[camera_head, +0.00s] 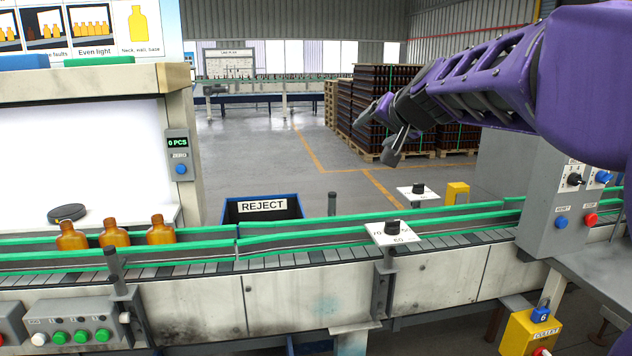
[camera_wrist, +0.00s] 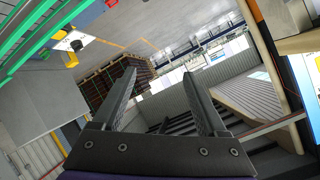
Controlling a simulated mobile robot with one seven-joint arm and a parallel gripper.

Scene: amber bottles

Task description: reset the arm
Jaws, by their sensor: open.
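My purple arm reaches in from the right in the head view. My gripper (camera_head: 382,133) hangs in the air above and beyond the conveyor, in front of the stacked crates. In the wrist view my gripper (camera_wrist: 160,82) shows two dark fingers spread wide with nothing between them. Amber bottles stand upright on the conveyor at the left: one on the left (camera_head: 71,237), one in the middle (camera_head: 114,234) and one on the right (camera_head: 160,231). My gripper is well apart from them.
The conveyor (camera_head: 262,290) has green rails. A blue REJECT bin (camera_head: 288,212) stands behind it. A light booth (camera_head: 185,110) is at left, a grey control box (camera_head: 553,225) at right. Pallets of brown bottles (camera_head: 385,85) stand behind my gripper. Open floor (camera_head: 245,150) lies beyond.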

